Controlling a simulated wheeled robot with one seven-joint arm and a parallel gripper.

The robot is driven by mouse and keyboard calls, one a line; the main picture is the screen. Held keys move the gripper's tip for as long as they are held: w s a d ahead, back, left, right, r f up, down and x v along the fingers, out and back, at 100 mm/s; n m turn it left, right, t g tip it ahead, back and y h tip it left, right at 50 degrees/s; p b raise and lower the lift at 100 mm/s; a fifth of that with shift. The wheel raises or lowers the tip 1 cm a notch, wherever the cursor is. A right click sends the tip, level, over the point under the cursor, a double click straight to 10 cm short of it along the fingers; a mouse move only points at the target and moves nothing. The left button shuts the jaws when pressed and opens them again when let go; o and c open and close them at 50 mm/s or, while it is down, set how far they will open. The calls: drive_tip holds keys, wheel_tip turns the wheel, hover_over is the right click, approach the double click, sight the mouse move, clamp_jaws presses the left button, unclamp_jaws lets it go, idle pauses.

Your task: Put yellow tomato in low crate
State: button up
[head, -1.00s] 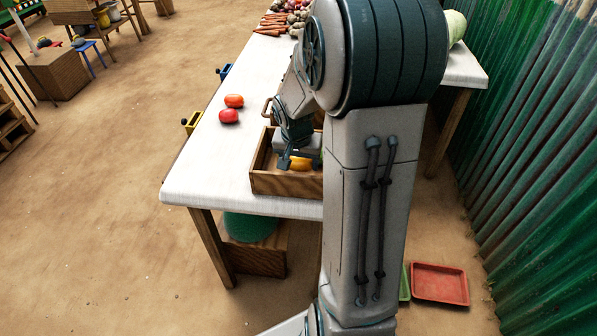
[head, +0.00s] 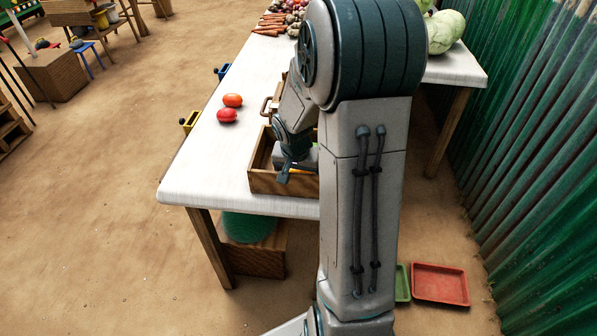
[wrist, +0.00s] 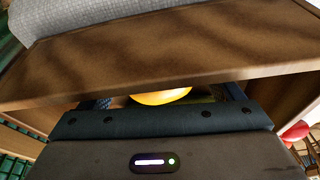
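The yellow tomato (wrist: 161,97) shows in the wrist view, partly hidden by the gripper body and a wooden wall. The low wooden crate (head: 280,184) stands at the near end of the white table; its right side is hidden behind my arm. My gripper (head: 291,172) is down inside this crate. In the wrist view my gripper (wrist: 166,99) has its fingers wide apart, with the tomato between them and gaps on both sides. It looks open. In the head view the tomato is almost wholly hidden. Its underside contact is hidden.
Two red tomatoes (head: 228,116) lie on the white table (head: 200,165) left of the crate. Another wooden container with a handle (head: 266,106) stands behind it. Carrots (head: 270,27) and cabbages (head: 445,32) lie farther back. Green corrugated metal (head: 535,130) rises on the right.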

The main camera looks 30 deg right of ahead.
drive_tip(key=p+v, duration=0.2)
drive_tip(key=v, duration=1)
drive_tip(key=s+a+r+n+y, duration=0.2)
drive_tip(key=s+a+r+n, duration=0.2)
drive_tip(key=s+a+n, duration=0.4)
drive_tip(key=s+a, duration=0.3)
drive_tip(key=s, duration=0.4)
drive_tip(key=shift+s+a, duration=0.4)
drive_tip(key=shift+c, duration=0.3)
